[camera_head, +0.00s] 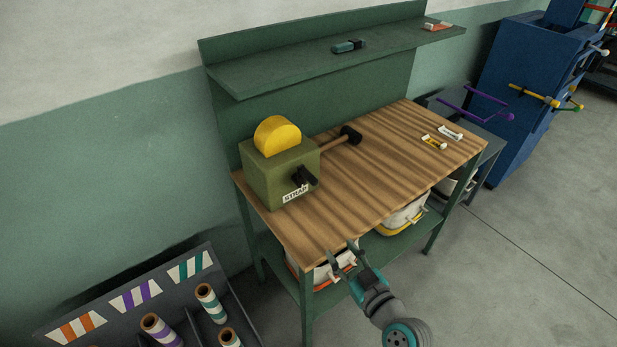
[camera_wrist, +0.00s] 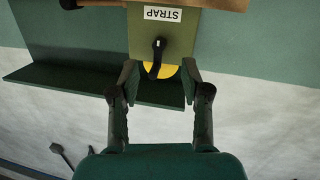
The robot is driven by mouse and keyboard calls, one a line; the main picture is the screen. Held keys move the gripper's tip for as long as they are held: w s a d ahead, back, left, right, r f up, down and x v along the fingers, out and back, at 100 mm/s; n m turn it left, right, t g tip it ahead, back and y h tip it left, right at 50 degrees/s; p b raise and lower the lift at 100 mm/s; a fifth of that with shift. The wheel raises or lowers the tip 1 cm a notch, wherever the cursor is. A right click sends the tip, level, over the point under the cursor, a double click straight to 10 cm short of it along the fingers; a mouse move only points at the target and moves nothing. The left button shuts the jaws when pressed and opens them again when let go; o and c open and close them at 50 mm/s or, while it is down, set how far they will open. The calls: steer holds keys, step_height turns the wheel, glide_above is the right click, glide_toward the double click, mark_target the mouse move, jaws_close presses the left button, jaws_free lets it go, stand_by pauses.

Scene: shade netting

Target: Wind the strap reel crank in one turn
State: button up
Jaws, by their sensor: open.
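The strap reel (camera_head: 270,178) is an olive-green box labelled STRAP with a yellow disc (camera_head: 277,136) on top. It stands at the left end of the wooden workbench (camera_head: 370,170). Its black crank (camera_head: 305,178) is on the front face, above the label. In the wrist view the reel (camera_wrist: 185,32) appears upside down, with the crank (camera_wrist: 157,58) between my fingers in the picture. My gripper (camera_head: 343,252) is open and empty, in front of the bench's front edge and apart from the crank; it also shows in the wrist view (camera_wrist: 160,75).
A mallet (camera_head: 345,138) lies behind the reel, and small white and yellow items (camera_head: 434,142) lie at the bench's right. A green shelf (camera_head: 330,60) overhangs the back. A rack with spools (camera_head: 160,310) stands lower left, and a blue cabinet (camera_head: 525,90) stands right.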

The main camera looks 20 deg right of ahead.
mark_target(309, 177)
steer(key=w+r+n+y, duration=0.3)
steer(key=w+r+n, duration=0.1)
steer(key=w+r, duration=0.5)
steer(key=shift+t, duration=0.4)
steer(key=x, duration=1)
steer(key=shift+w+d+f, duration=0.2)
steer(key=shift+d+f, duration=0.15)
steer(key=shift+d, duration=0.05)
jaws_close()
